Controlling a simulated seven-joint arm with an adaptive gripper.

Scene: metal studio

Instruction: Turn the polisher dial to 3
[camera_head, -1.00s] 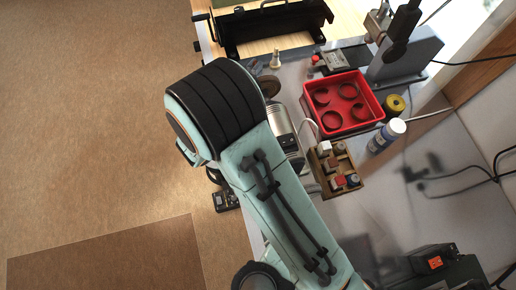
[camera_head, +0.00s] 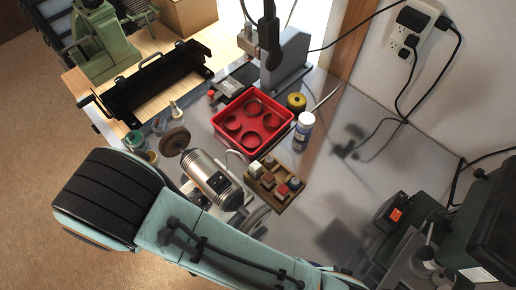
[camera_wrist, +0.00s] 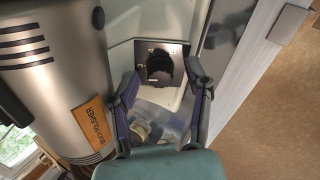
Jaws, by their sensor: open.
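The polisher (camera_head: 214,180) is a silver cylinder with a brown buffing wheel (camera_head: 175,141), on the metal bench left of centre in the head view. In the wrist view the polisher's metal body (camera_wrist: 55,70) with an orange label (camera_wrist: 91,122) fills the left. Its dial (camera_wrist: 160,66) is a dark round knob on a black plate. My gripper (camera_wrist: 163,72) is open, its two fingers apart on either side of the dial in the picture. I cannot tell whether they touch it. The dial's pointer and numbers are too small to read. In the head view my gripper is hidden.
A red tray (camera_head: 252,122) with several rings, a wooden block holder (camera_head: 272,184) and a white bottle (camera_head: 303,127) stand right of the polisher. A yellow spool (camera_head: 296,101) is behind. Dark green machinery (camera_head: 485,228) stands at the right. The bench's middle right is bare.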

